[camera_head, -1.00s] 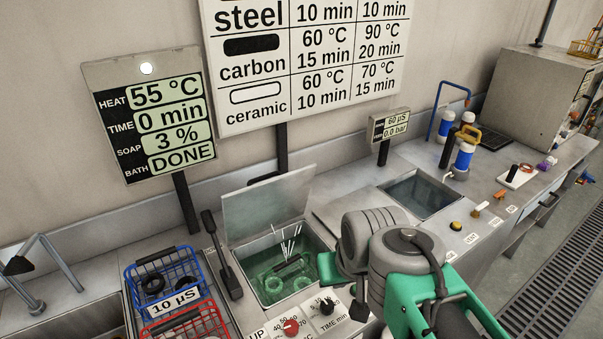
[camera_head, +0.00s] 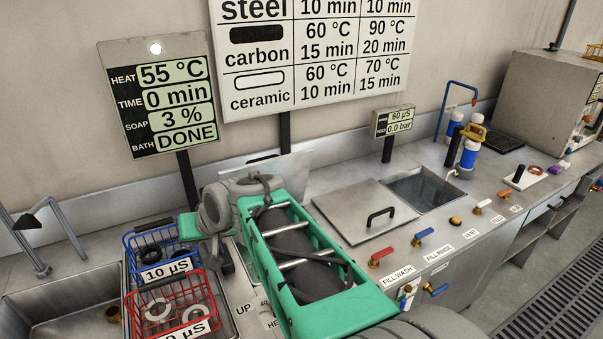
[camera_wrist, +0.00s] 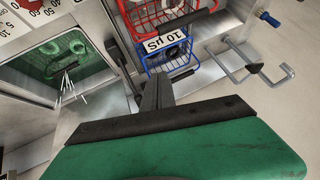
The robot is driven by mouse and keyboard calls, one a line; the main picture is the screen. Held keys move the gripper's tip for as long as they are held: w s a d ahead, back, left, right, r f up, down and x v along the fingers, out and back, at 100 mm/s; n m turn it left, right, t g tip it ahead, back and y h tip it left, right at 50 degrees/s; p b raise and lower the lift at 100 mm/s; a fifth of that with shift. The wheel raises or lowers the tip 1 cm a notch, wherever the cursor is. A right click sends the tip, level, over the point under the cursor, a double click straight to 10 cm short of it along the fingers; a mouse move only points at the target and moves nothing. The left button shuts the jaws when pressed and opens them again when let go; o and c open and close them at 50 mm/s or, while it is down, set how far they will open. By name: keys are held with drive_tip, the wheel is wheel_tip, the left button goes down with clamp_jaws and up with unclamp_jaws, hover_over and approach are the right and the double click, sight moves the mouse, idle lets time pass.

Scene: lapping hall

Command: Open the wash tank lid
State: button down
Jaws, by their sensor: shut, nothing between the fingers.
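The wash tank lid (camera_head: 292,167) stands raised at the back of its tank, mostly hidden behind my arm in the head view. The wash tank (camera_wrist: 55,65) is uncovered in the wrist view, with green liquid and ring-shaped parts inside. My gripper (camera_wrist: 152,88) is shut and empty. It is left of the tank in the head view, above the back of the blue basket, apart from the lid. A black lever (camera_wrist: 120,62) stands between the tank and the baskets.
A blue basket (camera_head: 133,245) and a red basket (camera_head: 208,300) sit left of the tank, beside a sink (camera_head: 60,290). A second lid (camera_head: 345,215) with a black handle lies right of my arm, beside an open rinse basin (camera_head: 425,190). Valves line the front edge.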

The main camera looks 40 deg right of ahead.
drive_tip(key=w+d+f+m+t+b, duration=0.35)
drive_tip(key=w+d+f, duration=0.25)
drive_tip(key=d, duration=0.3)
drive_tip(key=m+t+h+b, duration=0.7)
drive_tip(key=m+t+b, duration=0.25)
drive_tip(key=m, duration=0.45)
approach(311, 151)
drive_tip(key=shift+g, duration=0.4)
drive_tip(key=p+x, duration=0.2)
drive_tip(key=x, duration=0.3)
drive_tip(key=shift+w+r, duration=0.1)
drive_tip(key=shift+r, duration=0.15)
drive_tip(key=shift+w+d+r, duration=0.15)
drive_tip(key=shift+w, duration=0.5)
